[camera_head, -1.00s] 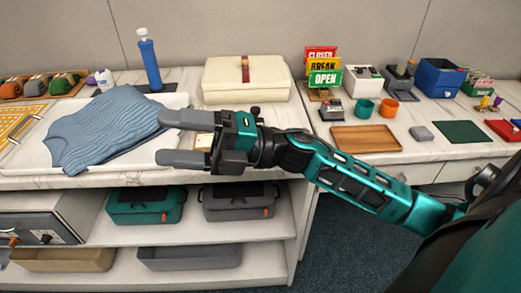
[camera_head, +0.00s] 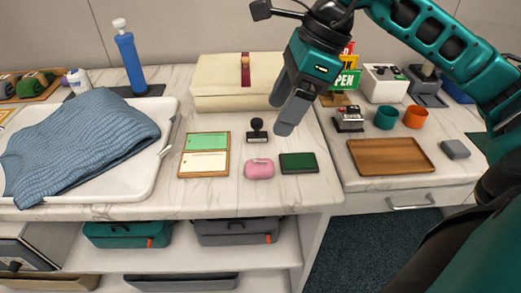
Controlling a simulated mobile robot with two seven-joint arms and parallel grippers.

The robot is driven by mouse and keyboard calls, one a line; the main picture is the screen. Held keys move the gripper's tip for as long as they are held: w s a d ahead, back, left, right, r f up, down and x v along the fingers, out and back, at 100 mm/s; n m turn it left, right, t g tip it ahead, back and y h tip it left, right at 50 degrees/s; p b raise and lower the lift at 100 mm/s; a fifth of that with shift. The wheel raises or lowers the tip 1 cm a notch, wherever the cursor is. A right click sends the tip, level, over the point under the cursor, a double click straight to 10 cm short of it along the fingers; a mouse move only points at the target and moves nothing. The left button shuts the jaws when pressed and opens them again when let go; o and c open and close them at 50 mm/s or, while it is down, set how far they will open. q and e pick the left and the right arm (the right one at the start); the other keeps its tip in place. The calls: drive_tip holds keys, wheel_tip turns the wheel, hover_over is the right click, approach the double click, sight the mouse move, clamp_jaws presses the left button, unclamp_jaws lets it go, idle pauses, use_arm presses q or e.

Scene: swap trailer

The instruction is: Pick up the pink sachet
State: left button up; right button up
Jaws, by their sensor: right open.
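The pink sachet (camera_head: 259,169) lies on the white marble counter, below a black stamp and just left of a dark green pad. It looks small and rounded, and nothing covers it. My right gripper (camera_head: 286,114) is above the counter, up and to the right of the sachet, with its fingers pointing down. My left gripper is not in view.
Near the sachet are the black stamp (camera_head: 257,131), the green pad (camera_head: 299,163) and a wooden-framed card board (camera_head: 204,155). A cream box (camera_head: 222,82) stands behind. A white tray (camera_head: 143,176) with a blue sweater (camera_head: 78,140) is left, a wooden tray (camera_head: 390,157) right.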

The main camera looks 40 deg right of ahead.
drive_tip(key=b, duration=0.1)
hover_over(259, 163)
drive_tip(key=d, duration=0.1)
drive_tip(key=f, duration=0.7)
drive_tip(key=shift+s+d, duration=0.15)
drive_tip(key=shift+d, duration=0.05)
drive_tip(key=x, duration=0.3)
drive_tip(key=s+b+x, duration=0.1)
drive_tip(key=shift+w+d+f, duration=0.1)
drive_tip(key=shift+f, duration=0.4)
drive_tip(key=shift+w+f, duration=0.15)
drive_tip(key=shift+f, duration=0.1)
drive_tip(key=c, duration=1.1)
